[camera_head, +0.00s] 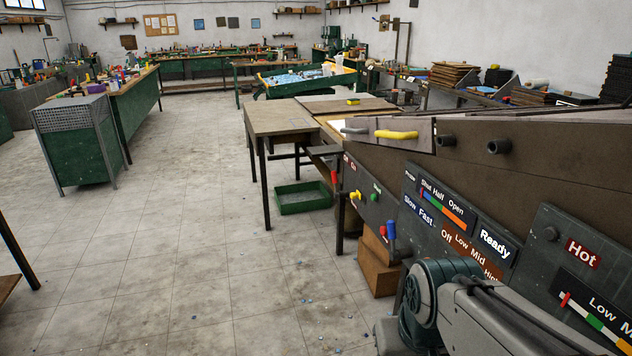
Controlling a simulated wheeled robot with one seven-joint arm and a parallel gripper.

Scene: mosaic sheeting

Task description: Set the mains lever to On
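No lever with a readable "Mains" or "On" label shows, so I cannot tell which control is the mains lever. A dark machine front (465,211) at the right carries labelled panels. A blue upright handle (391,229) stands out low on it, left of the "Slow Fast" label (418,211). My arm (480,315) crosses the lower right and hides part of the panels. My gripper is out of the picture.
A yellow bar handle (396,134) and dark round stubs (498,146) project from the machine. A cardboard box (378,274) stands beneath it, near a green tray (303,197) on the floor. A brown table (283,118) stands behind. The tiled floor at left centre is clear.

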